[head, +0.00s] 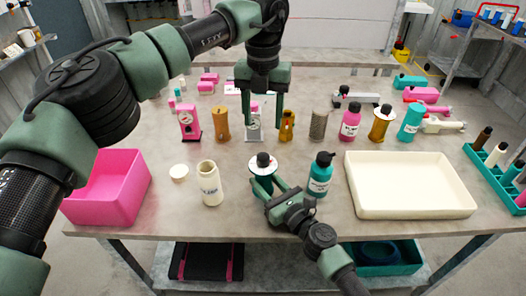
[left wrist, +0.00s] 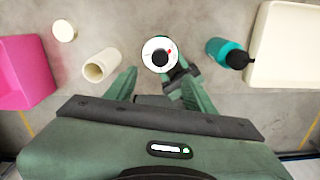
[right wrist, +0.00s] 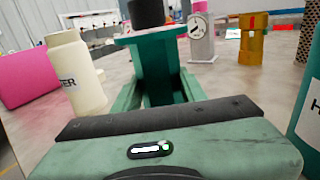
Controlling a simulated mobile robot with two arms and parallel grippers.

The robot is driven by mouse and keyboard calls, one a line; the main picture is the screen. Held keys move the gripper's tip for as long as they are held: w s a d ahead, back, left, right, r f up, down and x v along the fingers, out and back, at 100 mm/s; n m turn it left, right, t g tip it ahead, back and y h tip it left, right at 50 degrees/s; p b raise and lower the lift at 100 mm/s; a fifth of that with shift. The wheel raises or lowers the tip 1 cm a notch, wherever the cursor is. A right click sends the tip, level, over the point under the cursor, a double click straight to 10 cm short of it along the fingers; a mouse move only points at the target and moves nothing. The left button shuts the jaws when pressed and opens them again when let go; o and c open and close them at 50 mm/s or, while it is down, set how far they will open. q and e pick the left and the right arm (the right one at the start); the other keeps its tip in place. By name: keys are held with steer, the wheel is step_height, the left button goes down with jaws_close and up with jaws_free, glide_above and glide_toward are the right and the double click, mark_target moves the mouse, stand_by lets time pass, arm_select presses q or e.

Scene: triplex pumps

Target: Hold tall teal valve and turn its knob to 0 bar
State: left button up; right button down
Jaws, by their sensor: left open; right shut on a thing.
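The tall teal valve (head: 263,171) stands upright near the table's front edge, with a black knob (head: 263,157) over a white dial. In the left wrist view the dial (left wrist: 149,61) is seen from above, with a red mark at its upper right; its scale is too small to read. My right gripper (head: 265,187) is shut on the valve's body, which shows between its fingers in the right wrist view (right wrist: 153,65). My left gripper (head: 264,122) is open and empty, pointing down above the valve. In its wrist view the knob (left wrist: 159,57) lies just beyond the fingertips.
A cream bottle (head: 209,187) and its loose cap (head: 179,172) are left of the valve. A teal bottle (head: 320,176) stands close on the right, then a cream tray (head: 410,205). A pink bin (head: 105,208) is at left. Several bottles and gauges line the back.

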mark_target(263, 156)
arm_select(q)
step_height(263, 156, down, 11)
steer(key=n, duration=0.8)
steer(key=shift+n, duration=0.4)
jaws_close()
